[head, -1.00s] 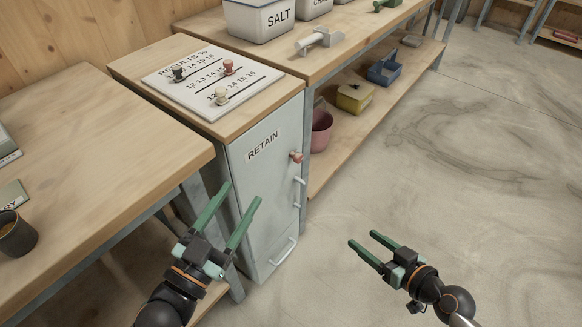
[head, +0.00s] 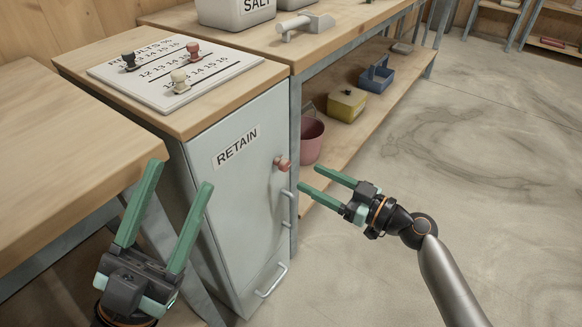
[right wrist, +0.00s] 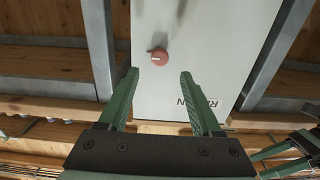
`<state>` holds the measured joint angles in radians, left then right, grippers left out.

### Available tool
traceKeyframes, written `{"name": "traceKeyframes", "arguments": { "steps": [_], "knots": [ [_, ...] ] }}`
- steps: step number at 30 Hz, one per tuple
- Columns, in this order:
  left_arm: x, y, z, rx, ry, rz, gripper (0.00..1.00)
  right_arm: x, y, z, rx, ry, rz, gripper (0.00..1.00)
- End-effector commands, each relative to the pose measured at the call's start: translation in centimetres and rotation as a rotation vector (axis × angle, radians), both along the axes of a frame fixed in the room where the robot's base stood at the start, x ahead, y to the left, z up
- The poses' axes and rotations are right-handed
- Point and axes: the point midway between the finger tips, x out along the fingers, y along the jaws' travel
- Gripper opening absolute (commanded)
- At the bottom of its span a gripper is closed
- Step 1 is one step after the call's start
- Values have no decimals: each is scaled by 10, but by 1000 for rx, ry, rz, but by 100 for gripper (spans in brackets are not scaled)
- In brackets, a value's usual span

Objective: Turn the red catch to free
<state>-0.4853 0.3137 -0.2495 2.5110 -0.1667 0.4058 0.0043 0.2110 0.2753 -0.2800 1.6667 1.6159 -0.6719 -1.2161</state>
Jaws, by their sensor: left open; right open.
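The red catch (head: 283,163) is a small round knob on the front of the grey cabinet (head: 240,200) labelled RETAIN, near its right edge. It also shows in the right wrist view (right wrist: 159,57), beyond and between my fingertips. My right gripper (head: 309,180) is open and empty. Its fingers point at the cabinet front, a little right of and below the catch, apart from it. In the right wrist view my right gripper (right wrist: 158,75) has its two green fingers spread. My left gripper (head: 180,172) is open and empty in front of the table edge, left of the cabinet.
White handles (head: 286,210) sit below the catch, with another (head: 271,281) near the cabinet bottom. A results board (head: 175,70) with several pegs lies on top. A pink bucket (head: 312,138) stands on the shelf right of the cabinet. The floor at right is clear.

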Motion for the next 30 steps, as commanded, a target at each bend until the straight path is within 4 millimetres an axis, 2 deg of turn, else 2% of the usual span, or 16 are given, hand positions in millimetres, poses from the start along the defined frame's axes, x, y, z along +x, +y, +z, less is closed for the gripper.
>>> {"name": "traceKeyframes", "arguments": {
  "steps": [3, 10, 15, 23, 30],
  "knots": [
    [0, 0, -1, 0, 1, 0, 58, 16, 21, 1, 3, -1, 0, 66],
    [0, 0, -3, 2, 2, 1, 58, 35, 48, -1, 1, 2, -1, 66],
    [0, 0, -4, 3, 2, 2, 58, 40, 55, -1, 0, 1, -1, 66],
    [1, 0, -4, 3, 3, 2, 58, 40, 55, -1, -1, 1, -1, 66],
    [1, 0, -4, 3, 3, 2, 58, 40, 55, -1, -1, 1, -1, 39]
  ]
}}
